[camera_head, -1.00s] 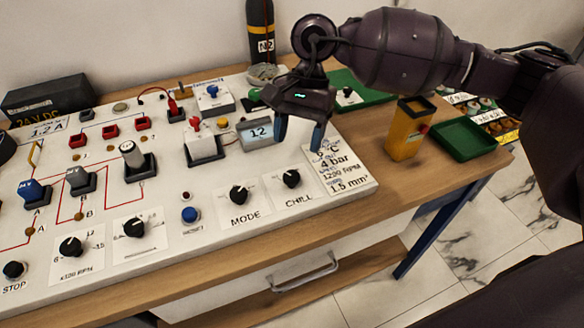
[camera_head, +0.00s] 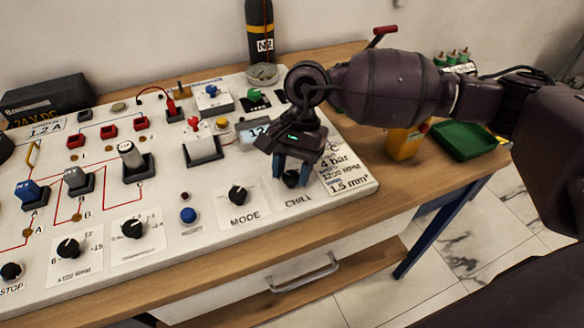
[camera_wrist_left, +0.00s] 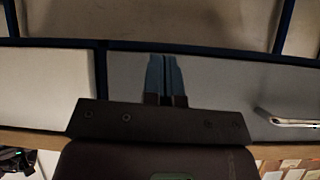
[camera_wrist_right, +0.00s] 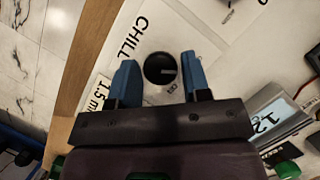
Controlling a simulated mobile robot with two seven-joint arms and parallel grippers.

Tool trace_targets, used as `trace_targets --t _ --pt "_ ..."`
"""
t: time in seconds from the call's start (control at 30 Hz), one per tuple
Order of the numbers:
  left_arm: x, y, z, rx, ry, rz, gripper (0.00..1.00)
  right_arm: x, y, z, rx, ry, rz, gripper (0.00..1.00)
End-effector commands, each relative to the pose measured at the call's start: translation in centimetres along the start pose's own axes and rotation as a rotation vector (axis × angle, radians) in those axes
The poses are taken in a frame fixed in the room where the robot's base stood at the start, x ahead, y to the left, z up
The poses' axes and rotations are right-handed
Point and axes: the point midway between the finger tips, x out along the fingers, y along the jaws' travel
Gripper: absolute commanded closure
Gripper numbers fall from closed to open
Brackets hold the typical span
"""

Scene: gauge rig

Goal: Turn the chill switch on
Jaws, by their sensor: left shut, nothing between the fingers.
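The chill switch is a round black knob (camera_wrist_right: 160,69) on a white plate marked CHILL. In the head view the knob (camera_head: 291,179) is partly hidden by my right gripper. My right gripper (camera_head: 292,176) is open, its two blue fingers pointing down over the knob. In the right wrist view the knob shows between and a little beyond the fingertips (camera_wrist_right: 160,62); I cannot tell if either finger touches it. My left gripper (camera_wrist_left: 163,60) is shut and empty, away from the panel, in front of a grey drawer front.
The mode knob (camera_head: 238,196) sits just left of the chill knob. A small display (camera_head: 252,134) stands behind it. A printed card (camera_head: 346,171) lies to the right.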

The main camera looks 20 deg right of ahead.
Motion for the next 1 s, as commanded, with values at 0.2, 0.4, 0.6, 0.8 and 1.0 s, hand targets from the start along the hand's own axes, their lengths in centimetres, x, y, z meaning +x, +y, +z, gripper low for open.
trace_targets --t 0.2,0.4,0.6,0.8,1.0 --pt "0.1 0.1 0.1 -0.003 -0.002 0.0 1.0 0.0 0.0 0.0 0.0 0.0 0.0 0.88" --pt "0.1 0.1 0.2 -0.003 -0.004 0.0 1.0 -0.1 0.0 0.0 0.015 0.0 -0.006 0.88" --pt "-0.1 0.0 -0.3 -0.003 0.003 -0.001 1.0 -0.1 0.1 0.1 0.083 0.0 -0.035 0.88" --pt "-0.4 -0.1 -1.0 -0.003 0.014 -0.003 1.0 -0.2 0.2 0.1 0.217 0.001 -0.091 0.88" --pt "-1.0 -0.4 -1.7 -0.003 0.025 -0.007 1.0 -0.3 0.3 0.2 0.39 0.001 -0.164 0.88"
